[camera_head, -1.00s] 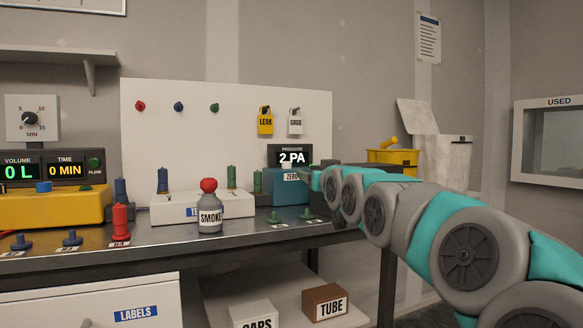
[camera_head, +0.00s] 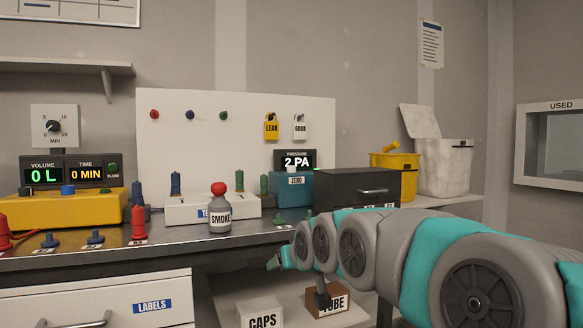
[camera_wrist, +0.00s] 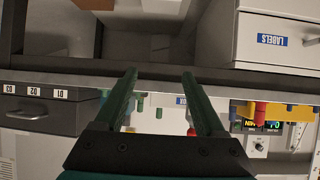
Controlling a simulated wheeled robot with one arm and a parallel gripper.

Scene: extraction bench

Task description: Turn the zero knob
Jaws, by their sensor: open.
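The blue pressure gauge box (camera_head: 293,190) stands at the back of the bench, with its display reading 2 PA. A ZERO label (camera_head: 296,180) is on its front. A small pale knob (camera_head: 292,169) seems to sit on top, just below the display; its exact setting is too small to read. My gripper (camera_head: 274,263) is low in front of the bench edge, below and apart from the gauge box. In the wrist view my gripper (camera_wrist: 160,72) shows two dark green fingers spread apart with nothing between them. The zero knob cannot be made out there.
The red-capped SMOKE bottle (camera_head: 219,214) stands near the bench's front edge, left of the gauge. A dark drawer unit (camera_head: 345,187) stands right of it. A yellow bin (camera_head: 397,180) is farther right. A LABELS drawer (camera_head: 110,300) and CAPS box (camera_head: 262,311) are below.

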